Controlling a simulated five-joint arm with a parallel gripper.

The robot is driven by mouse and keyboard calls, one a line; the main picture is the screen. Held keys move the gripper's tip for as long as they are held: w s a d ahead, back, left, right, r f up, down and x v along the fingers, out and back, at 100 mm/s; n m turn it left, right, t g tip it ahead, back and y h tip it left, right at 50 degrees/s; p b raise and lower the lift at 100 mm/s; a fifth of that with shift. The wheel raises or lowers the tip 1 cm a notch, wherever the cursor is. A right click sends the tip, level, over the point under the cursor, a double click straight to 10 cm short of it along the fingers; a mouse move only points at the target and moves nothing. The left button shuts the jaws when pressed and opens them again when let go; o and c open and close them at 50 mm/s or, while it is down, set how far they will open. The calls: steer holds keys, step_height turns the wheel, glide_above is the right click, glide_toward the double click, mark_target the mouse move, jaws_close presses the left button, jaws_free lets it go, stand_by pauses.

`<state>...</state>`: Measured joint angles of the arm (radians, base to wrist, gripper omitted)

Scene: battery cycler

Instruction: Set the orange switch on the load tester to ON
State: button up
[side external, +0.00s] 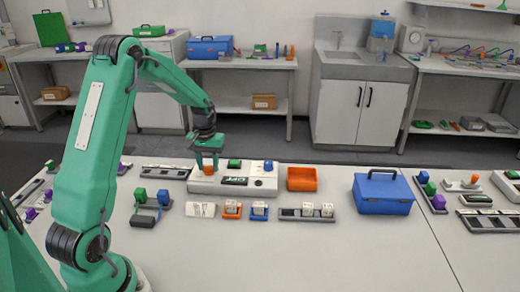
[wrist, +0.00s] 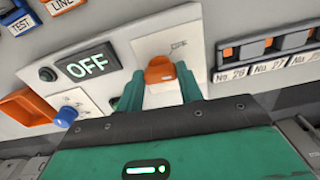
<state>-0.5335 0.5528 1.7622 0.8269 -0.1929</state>
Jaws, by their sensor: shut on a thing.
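The load tester (side external: 253,185) is a pale box in the middle of the table. It has a dark display, which reads OFF in the wrist view (wrist: 87,65). The orange switch (wrist: 160,70) is at the tester's left end in the side view, on a light plate. My gripper (wrist: 162,92) comes down over the switch from above, with one green finger on each side of it. It is shut on the switch. In the side view my gripper (side external: 207,163) covers part of the orange switch.
A blue knob (wrist: 66,116) is on the tester's face. An orange bin (side external: 302,179) stands right of the tester, and a blue case (side external: 383,193) farther right. Small labelled holders (side external: 232,210) stand in front.

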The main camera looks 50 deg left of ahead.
mark_target(208, 167)
steer(key=m, duration=0.3)
steer(key=shift+m, duration=2.2)
steer(key=shift+r, duration=0.1)
steer(key=o, duration=1)
steer(key=shift+r, duration=3.85)
